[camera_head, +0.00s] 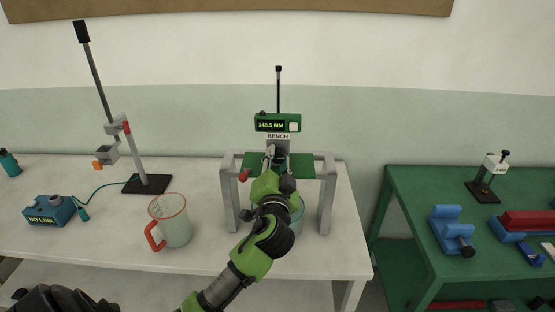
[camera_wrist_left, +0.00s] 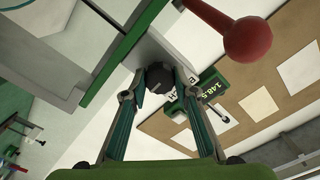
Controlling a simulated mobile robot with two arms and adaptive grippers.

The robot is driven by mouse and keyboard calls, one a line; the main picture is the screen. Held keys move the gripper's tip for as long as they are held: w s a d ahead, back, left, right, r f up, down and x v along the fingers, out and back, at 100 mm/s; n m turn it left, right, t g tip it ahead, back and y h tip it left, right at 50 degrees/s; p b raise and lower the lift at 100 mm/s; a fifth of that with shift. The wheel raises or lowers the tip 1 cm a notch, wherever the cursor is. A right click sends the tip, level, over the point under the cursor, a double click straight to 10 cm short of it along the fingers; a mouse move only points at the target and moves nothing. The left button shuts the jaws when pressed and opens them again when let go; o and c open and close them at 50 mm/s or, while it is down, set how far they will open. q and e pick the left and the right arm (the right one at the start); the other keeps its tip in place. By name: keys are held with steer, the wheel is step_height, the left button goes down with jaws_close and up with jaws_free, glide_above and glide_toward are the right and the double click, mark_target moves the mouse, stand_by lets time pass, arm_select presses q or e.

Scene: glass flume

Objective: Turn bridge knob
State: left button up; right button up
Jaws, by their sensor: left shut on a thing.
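The bridge (camera_head: 328,200) stands on the white bench with grey legs and a green top plate. A green gauge (camera_head: 288,122) reading 148.5 MM sits above it on a block marked BENCH; it also shows in the left wrist view (camera_wrist_left: 207,92). The small dark bridge knob (camera_wrist_left: 160,75) is on the grey block in the left wrist view. My left gripper (camera_head: 276,163) reaches to the front of the bridge; in the left wrist view its fingers (camera_wrist_left: 160,86) are closed around the knob from both sides. In the head view my gripper mostly hides the knob. My right gripper is not in view.
A red ball handle (camera_head: 244,175) sticks out left of my gripper, large in the left wrist view (camera_wrist_left: 248,40). A jug (camera_head: 175,225), a blue NO LINK box (camera_head: 48,211) and a tilted stand (camera_head: 133,150) stand left. A green table (camera_head: 410,210) with blue blocks is right.

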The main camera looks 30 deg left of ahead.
arm_select(q)
steer(key=m+p, duration=0.1)
steer(key=m, duration=0.1)
steer(key=shift+r+m+p, duration=0.2)
steer(key=shift+m+p, duration=0.1)
steer(key=shift+p, duration=0.05)
steer(key=shift+f+m+p, duration=0.2)
steer(key=shift+m+p, duration=0.2)
steer(key=shift+m, duration=0.7)
steer(key=o, duration=1.1)
steer(key=shift+s+d, duration=0.3)
steer(key=shift+s, duration=0.05)
steer(key=v, duration=1.1)
